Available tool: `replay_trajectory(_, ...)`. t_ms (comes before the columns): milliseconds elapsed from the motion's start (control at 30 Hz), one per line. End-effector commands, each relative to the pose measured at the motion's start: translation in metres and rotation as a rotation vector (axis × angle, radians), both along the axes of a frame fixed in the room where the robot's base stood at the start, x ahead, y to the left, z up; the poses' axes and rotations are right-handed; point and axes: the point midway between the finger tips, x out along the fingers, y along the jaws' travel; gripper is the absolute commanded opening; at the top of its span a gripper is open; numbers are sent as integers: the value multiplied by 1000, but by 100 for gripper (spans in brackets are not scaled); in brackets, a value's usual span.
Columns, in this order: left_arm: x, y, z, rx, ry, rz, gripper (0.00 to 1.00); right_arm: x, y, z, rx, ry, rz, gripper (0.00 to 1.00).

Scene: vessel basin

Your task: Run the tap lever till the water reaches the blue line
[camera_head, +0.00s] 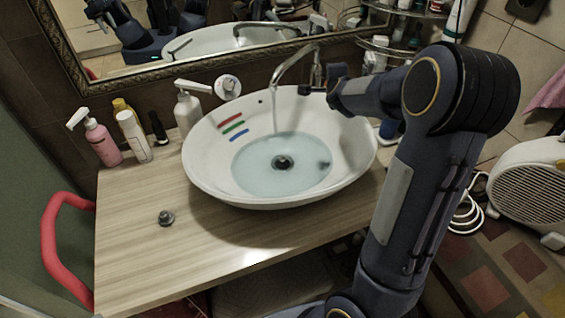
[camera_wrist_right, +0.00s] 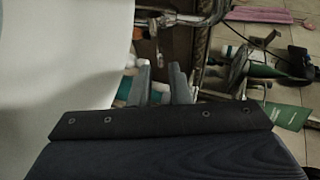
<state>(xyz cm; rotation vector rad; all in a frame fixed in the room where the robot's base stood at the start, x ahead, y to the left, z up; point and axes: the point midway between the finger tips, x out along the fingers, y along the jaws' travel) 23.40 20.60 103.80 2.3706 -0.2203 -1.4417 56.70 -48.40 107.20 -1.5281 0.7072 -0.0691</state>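The white basin (camera_head: 350,160) stands on the wooden counter and holds pale blue water (camera_head: 255,172). Red (camera_head: 230,119), green (camera_head: 233,127) and blue (camera_head: 239,135) lines mark its inner left wall, blue lowest. The water's edge looks slightly below the blue line. A thin stream (camera_head: 275,105) falls from the metal tap (camera_head: 290,62). The tap lever (camera_head: 317,72) is beside my right gripper (camera_head: 310,90); contact cannot be told. In the right wrist view the fingers of this gripper (camera_wrist_right: 163,85) are apart with nothing between them, below the tap (camera_wrist_right: 170,20). My left gripper is out of view.
A dark round stopper (camera_head: 166,217) lies on the counter (camera_head: 140,255). Pink (camera_head: 101,142) and white (camera_head: 134,137) bottles and a dispenser (camera_head: 187,108) stand left of the basin. A mirror (camera_head: 200,35) is behind. The counter's front left is mostly clear.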

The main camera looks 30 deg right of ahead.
Motion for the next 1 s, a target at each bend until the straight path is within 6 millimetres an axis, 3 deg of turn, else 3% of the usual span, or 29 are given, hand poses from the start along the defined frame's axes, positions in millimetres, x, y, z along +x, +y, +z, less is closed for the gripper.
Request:
replay_trajectory(267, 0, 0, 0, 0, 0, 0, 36, 0, 0, 0, 0, 0, 0, 16)
replay_trajectory(400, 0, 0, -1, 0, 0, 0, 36, -2, -3, 1, -27, 6, 7, 2)
replay_trajectory(467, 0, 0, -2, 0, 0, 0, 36, -5, -9, 3, -91, 20, 27, 0)
replay_trajectory(567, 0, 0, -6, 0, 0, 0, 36, -15, -23, 10, -295, 69, 93, 0)
replay_trajectory(700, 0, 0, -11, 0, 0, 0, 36, -31, -36, 26, -706, 157, 245, 0)
replay_trajectory(900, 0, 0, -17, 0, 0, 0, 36, -48, -25, 40, -1208, 244, 463, 0)
replay_trajectory(1000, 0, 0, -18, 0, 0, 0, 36, -53, -16, 41, -1354, 261, 535, 0)
